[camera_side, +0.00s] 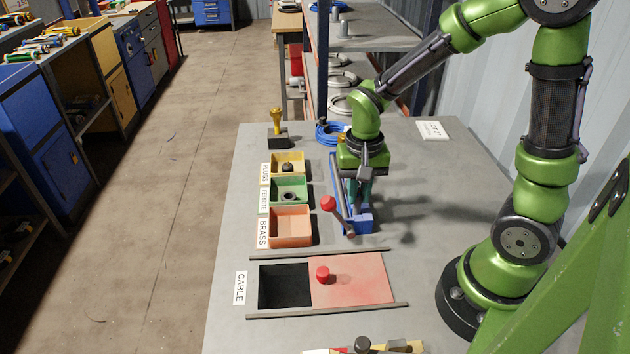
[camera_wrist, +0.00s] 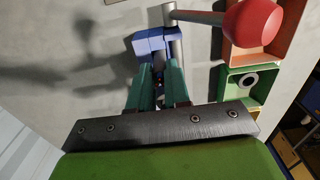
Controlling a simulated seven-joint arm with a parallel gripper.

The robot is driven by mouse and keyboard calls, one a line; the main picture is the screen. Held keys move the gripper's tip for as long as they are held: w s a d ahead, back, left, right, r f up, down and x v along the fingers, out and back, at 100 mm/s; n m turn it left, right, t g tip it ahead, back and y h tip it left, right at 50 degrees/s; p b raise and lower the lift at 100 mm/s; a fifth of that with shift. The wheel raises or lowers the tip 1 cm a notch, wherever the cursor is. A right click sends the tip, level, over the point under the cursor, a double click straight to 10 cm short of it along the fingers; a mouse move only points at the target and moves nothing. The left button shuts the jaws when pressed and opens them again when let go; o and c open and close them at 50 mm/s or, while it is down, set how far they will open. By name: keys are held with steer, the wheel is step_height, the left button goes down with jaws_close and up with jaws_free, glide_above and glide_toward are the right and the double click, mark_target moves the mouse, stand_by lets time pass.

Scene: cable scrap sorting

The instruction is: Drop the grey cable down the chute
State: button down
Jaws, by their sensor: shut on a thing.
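My gripper (camera_side: 353,203) is down at a blue bench tool (camera_side: 361,224) that has a grey lever with a red ball (camera_side: 328,203). In the wrist view, its green fingers (camera_wrist: 159,85) are close together on a small dark thing (camera_wrist: 158,86), mostly hidden between them. I cannot tell if this is the grey cable, and I see no grey cable clearly elsewhere. The chute marked CABLE has a black opening (camera_side: 284,287) on its left. A red sliding cover (camera_side: 355,280) with a red knob (camera_side: 322,274) lies over its right half.
Yellow (camera_side: 288,164), green (camera_side: 291,190) and orange (camera_side: 290,227) bins stand left of the blue tool. A yellow-topped stand (camera_side: 277,125) and a blue cable coil (camera_side: 328,133) are at the back. Rails edge the chute. The right of the bench top is mostly clear.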

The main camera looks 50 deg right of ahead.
steer(key=shift+r, duration=2)
steer(key=shift+r, duration=0.4)
step_height(320, 180, up, 10)
steer(key=a, duration=0.1)
steer(key=s+a+n, duration=0.1)
steer(key=a+n, duration=0.5)
steer(key=a, duration=1.5)
step_height(320, 180, down, 15)
steer(key=shift+d, duration=0.15)
steer(key=shift+s+f, duration=0.15)
steer(key=shift+f, duration=0.35)
